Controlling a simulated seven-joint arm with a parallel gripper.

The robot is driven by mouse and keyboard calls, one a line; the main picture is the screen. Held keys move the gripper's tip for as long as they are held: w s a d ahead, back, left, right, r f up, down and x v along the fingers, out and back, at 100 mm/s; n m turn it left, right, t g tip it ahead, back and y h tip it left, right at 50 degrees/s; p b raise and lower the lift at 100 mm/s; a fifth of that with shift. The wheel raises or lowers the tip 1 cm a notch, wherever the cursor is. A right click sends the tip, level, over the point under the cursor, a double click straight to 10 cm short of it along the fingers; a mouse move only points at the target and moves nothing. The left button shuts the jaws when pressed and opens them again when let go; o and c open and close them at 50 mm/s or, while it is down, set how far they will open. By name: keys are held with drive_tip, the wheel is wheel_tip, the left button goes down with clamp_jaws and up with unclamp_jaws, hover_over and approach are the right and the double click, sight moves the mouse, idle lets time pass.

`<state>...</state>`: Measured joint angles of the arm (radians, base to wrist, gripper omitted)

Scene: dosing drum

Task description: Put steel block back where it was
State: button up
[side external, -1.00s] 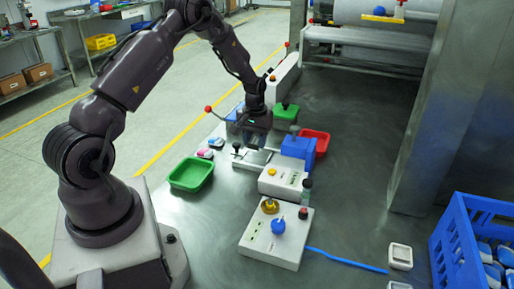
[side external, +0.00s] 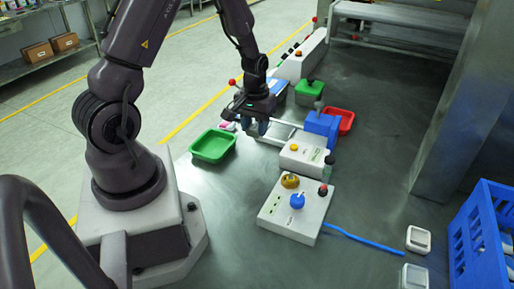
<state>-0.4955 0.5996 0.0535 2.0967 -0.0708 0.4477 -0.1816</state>
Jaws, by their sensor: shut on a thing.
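My gripper (side external: 257,121) points down over the silver plate area of the bench, to the right of and slightly behind the green tray (side external: 212,146). It is shut on a small grey-blue piece that looks like the steel block (side external: 263,128). The fingers hide most of the block, and I cannot tell whether it touches the surface below. A silver flat plate (side external: 281,133) lies just right of the gripper, beside a blue block-shaped housing (side external: 321,125) with a bar reaching left from it.
A white box with a yellow button (side external: 301,158) and a control box with a blue knob (side external: 296,212) stand in front. A red tray (side external: 345,119) and a green block (side external: 308,92) are behind. A blue crate (side external: 482,240) is at right. The bench's right middle is clear.

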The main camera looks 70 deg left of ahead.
sight(256, 159)
wheel_tip(256, 159, down, 9)
drive_tip(key=shift+w+r, duration=0.1)
idle(0.3)
drive_tip(key=o, duration=1.1)
drive_tip(key=shift+o, duration=0.2)
